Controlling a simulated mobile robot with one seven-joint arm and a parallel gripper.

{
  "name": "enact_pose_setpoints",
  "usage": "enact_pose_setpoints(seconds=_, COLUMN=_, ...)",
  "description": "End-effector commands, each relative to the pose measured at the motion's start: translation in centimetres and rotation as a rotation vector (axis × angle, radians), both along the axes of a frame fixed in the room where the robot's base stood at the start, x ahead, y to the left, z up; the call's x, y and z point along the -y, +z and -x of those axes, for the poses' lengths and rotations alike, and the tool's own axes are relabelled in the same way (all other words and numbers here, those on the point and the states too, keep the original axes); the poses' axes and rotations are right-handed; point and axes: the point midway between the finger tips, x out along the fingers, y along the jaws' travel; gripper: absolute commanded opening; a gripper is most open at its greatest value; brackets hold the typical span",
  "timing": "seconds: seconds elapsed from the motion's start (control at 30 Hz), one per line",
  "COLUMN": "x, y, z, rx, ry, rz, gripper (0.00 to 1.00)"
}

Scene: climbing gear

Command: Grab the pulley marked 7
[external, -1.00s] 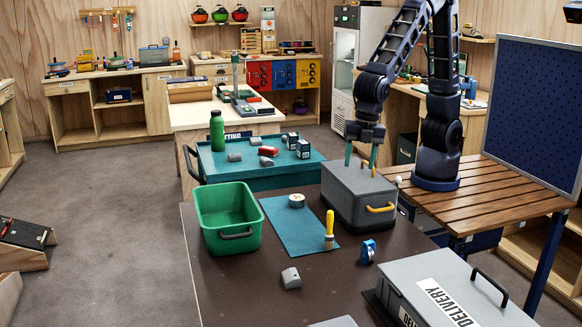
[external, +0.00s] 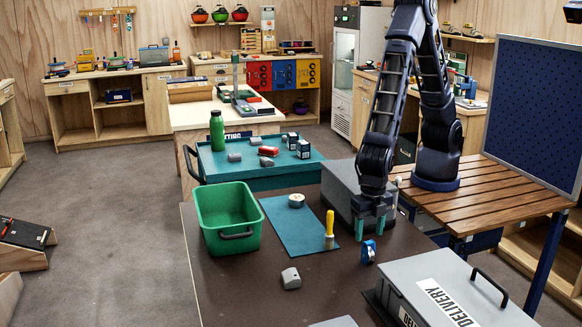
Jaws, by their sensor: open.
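A small blue pulley (external: 368,252) stands on the dark brown table (external: 240,290), right of the yellow-handled brush; any number on it is too small to read. My gripper (external: 372,228) points down just above and behind the pulley, with its two green fingertips spread apart and nothing between them. The fingers appear apart from the pulley.
A grey lidded box (external: 342,190) stands close behind my gripper. A grey delivery case (external: 450,290) is at front right. The yellow-handled brush (external: 329,232) is on the blue-green mat (external: 290,232); a green bin (external: 228,212) and grey piece (external: 291,278) are left.

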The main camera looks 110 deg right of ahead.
Motion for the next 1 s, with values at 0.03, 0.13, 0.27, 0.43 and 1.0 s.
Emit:
enact_pose_setpoints(seconds=0.03, x=0.0, y=-0.6, z=0.0, rx=-0.002, ry=0.0, rz=0.001, gripper=0.54)
enact_pose_setpoints(seconds=0.13, x=0.0, y=-1.2, z=0.0, rx=0.0, ry=0.0, rz=0.0, gripper=0.54)
enact_pose_setpoints(seconds=0.27, x=0.0, y=-1.7, z=0.1, rx=0.0, ry=0.0, rz=0.0, gripper=0.54)
enact_pose_setpoints(seconds=0.43, x=0.0, y=-3.2, z=0.2, rx=-0.001, ry=0.0, rz=0.001, gripper=0.54)
enact_pose_setpoints(seconds=1.0, x=0.0, y=-6.6, z=0.2, rx=0.001, ry=-0.001, rz=0.0, gripper=0.42)
